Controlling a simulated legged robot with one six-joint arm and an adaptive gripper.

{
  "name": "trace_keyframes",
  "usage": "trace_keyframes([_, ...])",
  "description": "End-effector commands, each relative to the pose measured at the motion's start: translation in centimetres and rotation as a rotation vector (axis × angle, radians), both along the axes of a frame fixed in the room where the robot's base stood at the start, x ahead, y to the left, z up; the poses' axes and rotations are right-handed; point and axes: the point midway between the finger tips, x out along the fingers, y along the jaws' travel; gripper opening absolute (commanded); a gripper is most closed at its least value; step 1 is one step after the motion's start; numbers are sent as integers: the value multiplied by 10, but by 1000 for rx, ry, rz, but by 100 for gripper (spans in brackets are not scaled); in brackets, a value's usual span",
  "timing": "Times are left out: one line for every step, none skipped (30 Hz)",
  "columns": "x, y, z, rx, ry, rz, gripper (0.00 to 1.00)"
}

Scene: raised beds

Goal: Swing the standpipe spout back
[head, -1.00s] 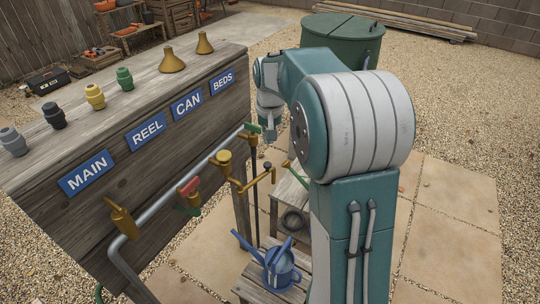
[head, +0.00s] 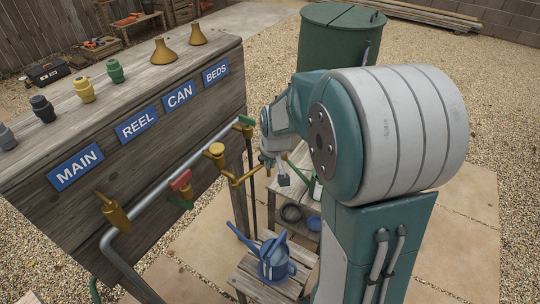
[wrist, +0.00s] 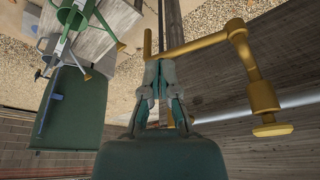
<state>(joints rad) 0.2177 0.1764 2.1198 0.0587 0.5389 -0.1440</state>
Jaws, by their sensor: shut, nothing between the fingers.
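The brass standpipe spout (head: 246,176) is a cranked arm that juts out to the right below the CAN label, from a brass fitting (head: 214,152) on the pipe. In the wrist view the spout (wrist: 196,46) runs across the top, with its turned end at the left, just beyond my fingertips. My gripper (head: 271,158) is beside the spout's outer end in the head view. In the wrist view my gripper's fingers (wrist: 160,72) are together and empty, close to the spout's end. I cannot tell whether they touch it.
The wooden panel (head: 120,185) carries a grey pipe, a red-handled tap (head: 180,182) and a green-handled one (head: 245,121). A blue watering can (head: 275,264) stands on a low slatted bench below. A green barrel (head: 338,52) stands behind. Paving to the right is clear.

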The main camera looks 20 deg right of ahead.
Motion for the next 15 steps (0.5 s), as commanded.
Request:
trace_keyframes([2, 0, -11, 1, 5, 0, 0])
trace_keyframes([4, 0, -16, 1, 5, 0, 0])
trace_keyframes([6, 0, -23, 1, 5, 0, 0])
trace_keyframes([8, 0, -29, 1, 5, 0, 0])
trace_keyframes([10, 0, -34, 1, 5, 0, 0])
trace_keyframes([18, -1, -33, 0, -1, 1, 0])
trace_keyframes([23, -2, -34, 0, -1, 1, 0])
trace_keyframes([27, -2, -34, 0, -1, 1, 0])
trace_keyframes([32, -3, -35, 0, 0, 1, 0])
trace_keyframes([36, -3, -36, 0, 0, 1, 0])
trace_keyframes([39, -4, -36, 0, 1, 1, 0])
trace_keyframes([42, -4, -36, 0, 0, 1, 0])
trace_keyframes([44, -4, -37, 0, 0, 0, 0])
trace_keyframes([46, -5, -37, 0, 0, 0, 0])
trace_keyframes([47, -5, -37, 0, 0, 0, 0])
